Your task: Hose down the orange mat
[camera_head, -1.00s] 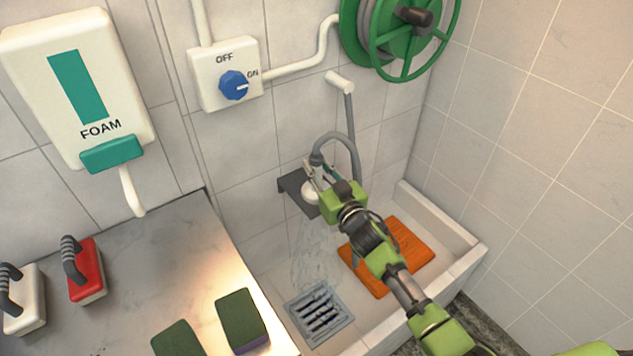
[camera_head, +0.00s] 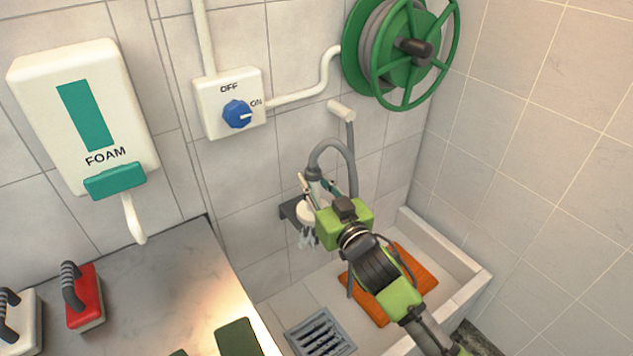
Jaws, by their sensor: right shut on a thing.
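The orange mat (camera_head: 415,267) lies flat in the wash basin (camera_head: 467,278), partly hidden behind my right arm. My right gripper (camera_head: 317,192) is shut on the white spray head (camera_head: 306,212) at the end of the grey hose (camera_head: 345,148), in front of the tiled back wall. A short spray of water (camera_head: 306,238) comes from the head, left of the mat and not on it. The blue knob (camera_head: 237,114) on the wall box points toward ON. My left gripper is out of view.
A metal drain grate (camera_head: 320,333) is set in the basin floor left of the mat. A counter on the left holds a red brush (camera_head: 83,297), a white brush (camera_head: 22,318) and dark green sponges (camera_head: 238,338). A foam dispenser (camera_head: 85,120) and a green hose reel (camera_head: 400,45) are on the wall.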

